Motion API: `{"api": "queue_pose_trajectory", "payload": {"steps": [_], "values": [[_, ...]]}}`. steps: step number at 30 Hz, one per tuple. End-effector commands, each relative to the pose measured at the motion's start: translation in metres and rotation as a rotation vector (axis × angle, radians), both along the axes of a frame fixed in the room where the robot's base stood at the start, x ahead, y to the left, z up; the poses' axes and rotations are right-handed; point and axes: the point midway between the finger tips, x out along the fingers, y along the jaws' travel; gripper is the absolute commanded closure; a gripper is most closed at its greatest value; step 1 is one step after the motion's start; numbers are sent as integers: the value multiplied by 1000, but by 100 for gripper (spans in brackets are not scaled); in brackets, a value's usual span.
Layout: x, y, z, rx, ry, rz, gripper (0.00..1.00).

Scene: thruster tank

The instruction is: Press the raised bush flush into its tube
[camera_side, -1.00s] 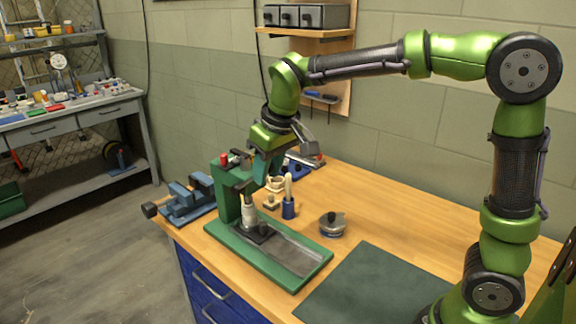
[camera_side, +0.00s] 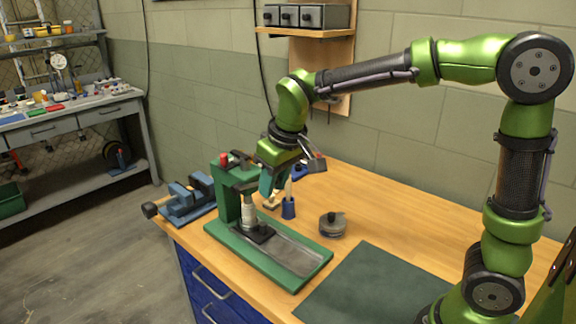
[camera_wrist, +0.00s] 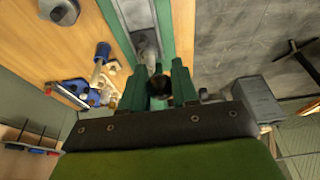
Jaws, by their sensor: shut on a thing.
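The green bench press (camera_side: 229,205) stands at the table's left edge on a long green base with a grey channel. A pale grey upright tube (camera_side: 248,216) stands on a dark block under the press head; it also shows in the wrist view (camera_wrist: 147,46). The bush at its top is too small and covered to tell how far it sticks up. My gripper (camera_side: 267,187) is at the right side of the press head, fingers pointing down. In the wrist view its green fingers (camera_wrist: 159,84) are shut about a dark round-ended piece, apparently the press lever's handle (camera_wrist: 160,91).
A blue vise (camera_side: 190,197) is left of the press. A dark green mat (camera_side: 365,287) lies bare at the front right.

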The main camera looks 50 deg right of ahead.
Motion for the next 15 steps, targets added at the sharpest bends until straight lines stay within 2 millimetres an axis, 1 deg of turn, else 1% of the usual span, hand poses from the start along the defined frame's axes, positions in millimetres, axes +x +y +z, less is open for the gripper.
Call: {"api": "queue_pose_trajectory", "payload": {"steps": [1,4,15], "values": [[-3,0,-4,1,8,-2,100],[-4,0,-7,1,7,-2,100],[-5,0,-8,1,7,-3,100]]}}
